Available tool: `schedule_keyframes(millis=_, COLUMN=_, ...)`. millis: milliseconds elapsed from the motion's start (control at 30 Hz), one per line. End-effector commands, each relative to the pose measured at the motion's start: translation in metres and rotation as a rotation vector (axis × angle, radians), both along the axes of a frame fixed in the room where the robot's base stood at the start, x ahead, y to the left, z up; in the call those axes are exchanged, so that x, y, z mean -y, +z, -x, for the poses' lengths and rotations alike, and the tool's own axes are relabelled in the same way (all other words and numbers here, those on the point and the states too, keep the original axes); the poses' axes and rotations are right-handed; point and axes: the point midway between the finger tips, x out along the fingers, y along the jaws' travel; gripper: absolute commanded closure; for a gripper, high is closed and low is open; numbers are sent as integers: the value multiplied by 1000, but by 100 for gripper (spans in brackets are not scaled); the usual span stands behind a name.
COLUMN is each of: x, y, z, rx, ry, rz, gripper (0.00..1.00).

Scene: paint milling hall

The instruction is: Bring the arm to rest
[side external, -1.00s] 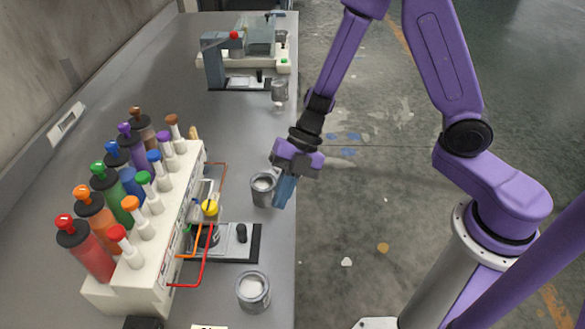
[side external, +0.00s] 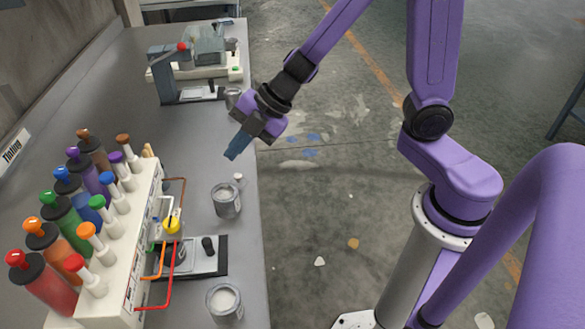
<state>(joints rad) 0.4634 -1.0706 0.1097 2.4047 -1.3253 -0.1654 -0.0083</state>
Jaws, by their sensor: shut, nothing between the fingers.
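My gripper (side external: 233,154) is in the side external view, above the bench near its right edge. Its blue fingers are shut with nothing between them and point down and to the left. It is apart from the grey can (side external: 226,203) of pale paint, which stands upright on the bench below it. The purple arm reaches in from the right, over the floor.
A rack (side external: 130,235) with several coloured bottles stands at the left. A small platform (side external: 208,256) and another can (side external: 223,303) are near the front. A press-like machine (side external: 172,75) stands further back. The bench (side external: 140,128) between is clear; open floor (side external: 310,220) lies right.

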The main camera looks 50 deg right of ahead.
Motion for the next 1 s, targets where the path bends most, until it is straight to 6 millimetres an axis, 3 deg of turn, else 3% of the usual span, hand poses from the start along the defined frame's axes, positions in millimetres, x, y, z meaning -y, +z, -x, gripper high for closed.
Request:
schedule_keyframes(millis=167, x=27, y=17, z=18, rx=-25, ry=-283, rz=7, gripper=100)
schedule_keyframes(millis=267, x=45, y=21, z=40, rx=-83, ry=-430, rz=21, gripper=100)
schedule_keyframes(millis=367, x=63, y=21, z=70, rx=-169, ry=-562, rz=45, gripper=100)
schedule_keyframes(millis=500, x=87, y=19, z=125, rx=-329, ry=-712, rz=102, gripper=100)
schedule_keyframes(millis=733, x=111, y=19, z=207, rx=-570, ry=-829, rz=213, gripper=100)
schedule_keyframes(millis=833, x=116, y=20, z=226, rx=-625, ry=-846, rz=242, gripper=100)
schedule_keyframes(millis=1000, x=118, y=21, z=234, rx=-649, ry=-851, rz=257, gripper=100)
